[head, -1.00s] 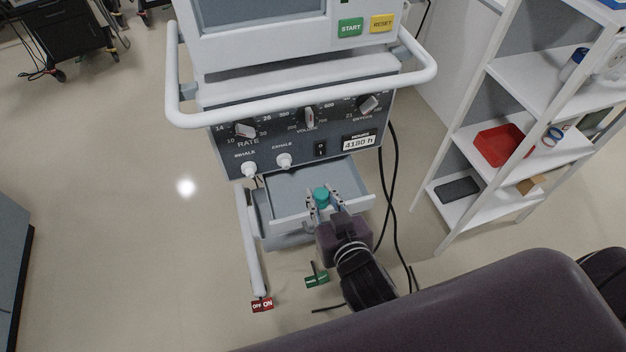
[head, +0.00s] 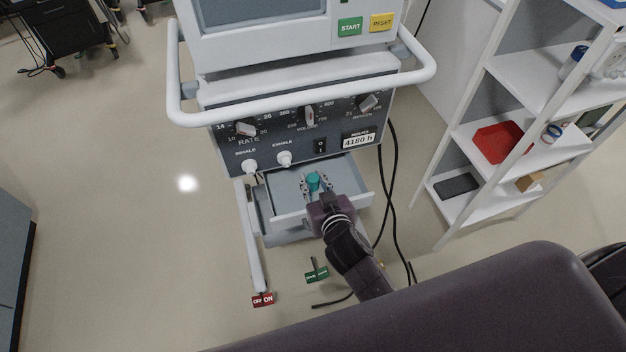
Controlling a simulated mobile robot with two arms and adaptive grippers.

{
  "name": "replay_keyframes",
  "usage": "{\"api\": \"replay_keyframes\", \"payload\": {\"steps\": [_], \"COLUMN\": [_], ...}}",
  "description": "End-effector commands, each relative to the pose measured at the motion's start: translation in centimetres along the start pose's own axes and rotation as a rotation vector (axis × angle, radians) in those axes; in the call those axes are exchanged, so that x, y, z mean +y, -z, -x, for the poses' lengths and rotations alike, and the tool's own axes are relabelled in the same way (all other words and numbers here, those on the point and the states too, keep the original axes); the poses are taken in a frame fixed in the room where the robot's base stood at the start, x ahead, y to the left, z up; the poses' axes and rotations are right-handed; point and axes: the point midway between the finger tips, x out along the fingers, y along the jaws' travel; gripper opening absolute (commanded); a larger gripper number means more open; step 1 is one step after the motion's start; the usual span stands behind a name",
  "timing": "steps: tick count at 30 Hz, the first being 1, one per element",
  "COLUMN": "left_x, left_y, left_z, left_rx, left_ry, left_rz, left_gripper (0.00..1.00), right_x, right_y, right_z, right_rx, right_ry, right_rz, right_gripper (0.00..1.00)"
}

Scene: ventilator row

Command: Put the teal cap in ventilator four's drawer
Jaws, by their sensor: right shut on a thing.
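The teal cap (head: 313,181) is between the fingers of my right gripper (head: 315,184), which is shut on it. The gripper reaches over the front panel of the ventilator's open drawer (head: 284,187), and the cap is over the drawer's inside. I cannot tell whether the cap touches the drawer floor. The drawer looks otherwise empty where it shows. The ventilator (head: 290,92) stands above it, with dials and a 4180 h counter. My left gripper is not in view.
A white handrail (head: 300,105) rings the ventilator above the drawer. Black cables (head: 390,190) hang at the right. A white shelf (head: 480,170) holds a red tray (head: 497,142).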

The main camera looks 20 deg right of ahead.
Motion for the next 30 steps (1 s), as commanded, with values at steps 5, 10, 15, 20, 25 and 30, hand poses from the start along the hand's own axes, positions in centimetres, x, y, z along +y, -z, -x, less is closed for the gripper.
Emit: {"api": "replay_keyframes", "payload": {"steps": [5, 10, 15, 20, 25, 30], "left_x": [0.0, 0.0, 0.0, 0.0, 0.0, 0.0], "left_y": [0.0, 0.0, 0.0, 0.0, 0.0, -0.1], "left_z": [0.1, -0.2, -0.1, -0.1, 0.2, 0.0], "left_rx": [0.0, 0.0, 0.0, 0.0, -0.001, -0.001], "left_ry": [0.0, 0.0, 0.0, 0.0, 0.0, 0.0], "left_rz": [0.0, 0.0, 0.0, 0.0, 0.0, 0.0], "left_gripper": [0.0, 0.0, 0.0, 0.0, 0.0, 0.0], "right_x": [0.0, 0.0, 0.0, 0.0, 0.0, 0.0], "right_y": [-0.1, -0.3, -0.2, -0.2, 0.1, -0.1], "right_z": [-0.1, -0.2, -0.1, -0.1, 0.0, 1.8], "right_rx": [0.0, -0.001, -0.001, -0.001, 0.0, -0.001], "right_ry": [0.0, 0.0, 0.0, 0.0, 0.0, 0.0], "right_rz": [-0.001, -0.001, 0.0, 0.0, 0.0, -0.001], "right_gripper": [0.09, 0.09, 0.39, 0.39, 0.39, 0.39]}}
